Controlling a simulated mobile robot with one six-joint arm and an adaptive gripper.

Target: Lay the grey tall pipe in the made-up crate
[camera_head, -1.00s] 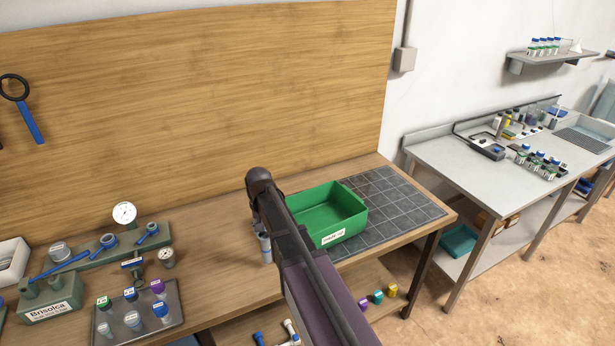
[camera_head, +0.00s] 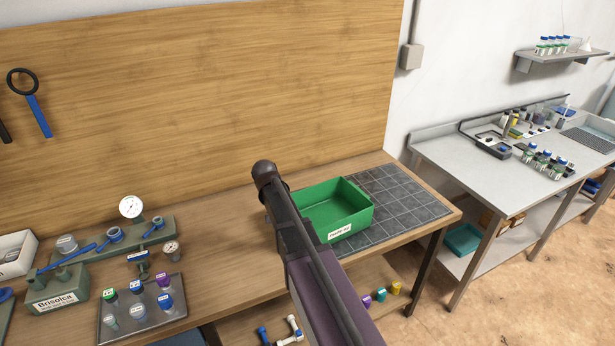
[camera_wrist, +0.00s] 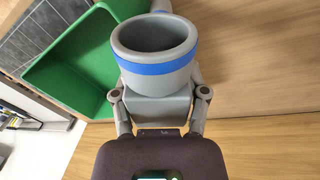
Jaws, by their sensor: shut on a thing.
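My gripper (camera_wrist: 158,105) is shut on a grey pipe (camera_wrist: 155,38) with a blue band, seen in the wrist view with its round open mouth facing the camera. The made-up crate is likely the green open crate (camera_head: 358,196) with a white label on its front, standing on the bench; its inside looks empty where it shows. In the wrist view the green crate (camera_wrist: 62,60) lies to the left of and beyond the pipe. In the head view my arm hides the gripper, the pipe and the crate's left part.
A dark gridded mat (camera_head: 405,205) lies under and right of the crate. A tray (camera_head: 172,312) of several capped fittings and a green manifold (camera_head: 58,296) with gauges stand at the left. Bare bench (camera_head: 225,245) lies between them and my arm.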

